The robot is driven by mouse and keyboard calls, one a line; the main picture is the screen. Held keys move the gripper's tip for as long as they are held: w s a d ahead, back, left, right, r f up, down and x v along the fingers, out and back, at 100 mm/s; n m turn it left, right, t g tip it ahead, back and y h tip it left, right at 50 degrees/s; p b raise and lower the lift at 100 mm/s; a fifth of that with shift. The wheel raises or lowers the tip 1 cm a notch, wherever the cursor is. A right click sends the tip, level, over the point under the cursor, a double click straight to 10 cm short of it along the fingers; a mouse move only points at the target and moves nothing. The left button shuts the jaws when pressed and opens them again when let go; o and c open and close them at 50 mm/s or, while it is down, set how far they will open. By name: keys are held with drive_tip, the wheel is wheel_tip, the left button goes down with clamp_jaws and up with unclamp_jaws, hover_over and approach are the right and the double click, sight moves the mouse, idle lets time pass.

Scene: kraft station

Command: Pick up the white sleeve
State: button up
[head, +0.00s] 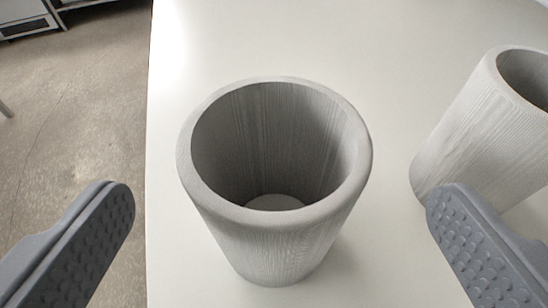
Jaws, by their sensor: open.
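A pale grey-white, hollow round sleeve (270,238) with fine lengthwise grain stands upright on the white table near the middle of the head view. Its wide top opening faces me, and a small pale disc shows at the bottom inside. My gripper (282,203) is open, with one grey studded finger at the left and one at the right. The sleeve appears between the fingers in the picture, with a visible gap on each side. The fingers hold nothing. How far they are above the table is hard to tell.
A second, similar hollow cylinder (472,140) stands at the right, partly out of frame and partly behind the right finger. The white table (400,35) is clear behind the sleeve. Its left edge drops to a grey-brown floor (75,110), with pale furniture at the upper left.

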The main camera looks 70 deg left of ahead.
sight(277, 109)
drive_tip(key=shift+r+x, duration=0.15)
drive_tip(key=shift+x, duration=1.35)
drive_tip(key=shift+r+x, duration=0.15)
drive_tip(key=shift+x, duration=1.35)
drive_tip(key=shift+a, duration=0.15)
drive_tip(key=shift+c, duration=0.4)
drive_tip(key=c, duration=0.7)
